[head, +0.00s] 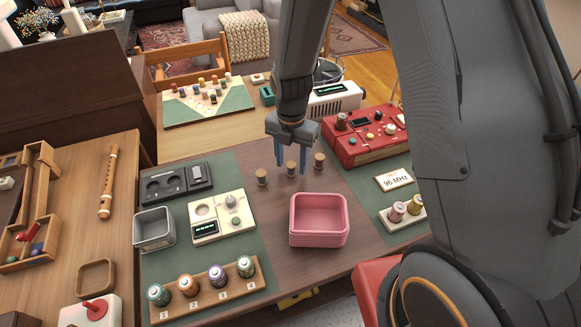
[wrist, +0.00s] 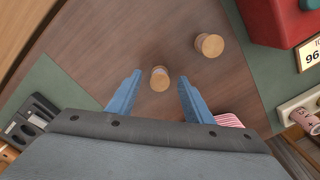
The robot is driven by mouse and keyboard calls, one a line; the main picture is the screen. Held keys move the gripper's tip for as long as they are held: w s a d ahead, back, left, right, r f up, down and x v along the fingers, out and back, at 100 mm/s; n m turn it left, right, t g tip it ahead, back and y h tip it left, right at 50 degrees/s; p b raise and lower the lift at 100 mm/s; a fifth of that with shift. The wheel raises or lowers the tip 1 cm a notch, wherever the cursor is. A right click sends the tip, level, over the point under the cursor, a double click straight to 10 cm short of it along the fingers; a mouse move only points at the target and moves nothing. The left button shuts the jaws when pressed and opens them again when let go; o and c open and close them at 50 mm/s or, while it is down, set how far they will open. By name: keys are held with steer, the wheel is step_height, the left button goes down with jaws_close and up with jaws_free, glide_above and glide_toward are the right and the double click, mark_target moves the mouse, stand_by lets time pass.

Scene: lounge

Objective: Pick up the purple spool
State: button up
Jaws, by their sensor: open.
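A purple spool (head: 217,276) stands upright in slot 3 of the wooden numbered rack (head: 207,300) at the front of the table in the head view. Teal (head: 158,294), orange (head: 188,286) and green (head: 245,266) spools fill slots 1, 2 and 4. My gripper (head: 291,166) is open and points down well behind and right of the rack, at a small wooden peg. In the wrist view my gripper (wrist: 159,77) has this peg (wrist: 159,79) showing between its open fingers, without a grip on it. The purple spool is not visible in the wrist view.
Two more pegs (head: 261,177) (head: 319,160) flank the middle one. A pink bin (head: 318,239) and a grey bin (head: 154,230) stand behind the rack, with a cream device (head: 218,230) between them.

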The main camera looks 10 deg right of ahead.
steer(key=shift+f, duration=0.85)
steer(key=c, duration=1.1)
steer(key=shift+r, duration=0.15)
